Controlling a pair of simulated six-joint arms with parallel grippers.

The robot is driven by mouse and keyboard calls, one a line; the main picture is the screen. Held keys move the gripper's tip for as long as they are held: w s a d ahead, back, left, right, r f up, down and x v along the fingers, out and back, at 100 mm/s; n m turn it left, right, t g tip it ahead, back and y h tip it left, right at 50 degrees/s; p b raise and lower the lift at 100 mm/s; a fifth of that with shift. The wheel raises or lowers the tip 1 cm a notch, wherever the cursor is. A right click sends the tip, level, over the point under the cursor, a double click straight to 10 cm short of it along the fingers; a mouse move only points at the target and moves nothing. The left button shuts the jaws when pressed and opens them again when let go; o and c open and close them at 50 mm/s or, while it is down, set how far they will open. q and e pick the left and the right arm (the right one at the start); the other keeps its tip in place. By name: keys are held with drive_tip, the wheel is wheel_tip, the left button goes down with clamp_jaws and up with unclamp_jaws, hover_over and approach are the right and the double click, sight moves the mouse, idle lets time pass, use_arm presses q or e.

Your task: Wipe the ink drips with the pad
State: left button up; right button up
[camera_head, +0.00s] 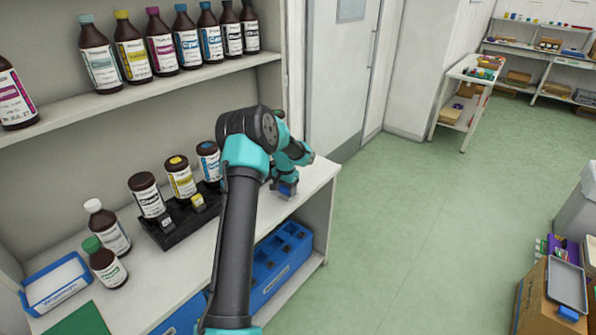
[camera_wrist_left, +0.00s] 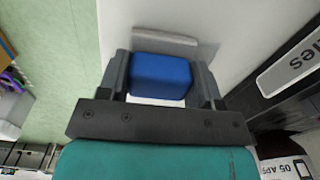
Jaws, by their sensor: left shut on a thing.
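My left gripper (camera_head: 286,186) is at the right end of the white counter (camera_head: 311,182). In the left wrist view its two fingers (camera_wrist_left: 160,78) are shut on a blue pad (camera_wrist_left: 161,76), one finger on each side. The pad also shows in the head view (camera_head: 287,190), low at the counter surface; whether it touches cannot be told. A pale strip (camera_wrist_left: 166,38) lies just beyond the pad in the wrist view. I cannot make out any ink drips; my arm hides part of the counter. My right gripper is not in view.
A black rack (camera_head: 180,234) with several ink bottles stands left of my arm. White-capped (camera_head: 107,227) and green-capped (camera_head: 104,262) bottles stand farther left, by a blue tray (camera_head: 28,298). A shelf (camera_head: 150,92) of bottles is above. A blue crate (camera_head: 283,265) sits below.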

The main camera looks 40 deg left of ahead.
use_arm(q)
drive_tip(key=shift+s+a, duration=0.2)
drive_tip(key=shift+a, duration=1.55)
drive_tip(key=shift+s+a, duration=0.2)
drive_tip(key=shift+a, duration=1.55)
wheel_tip(320, 180, up, 8)
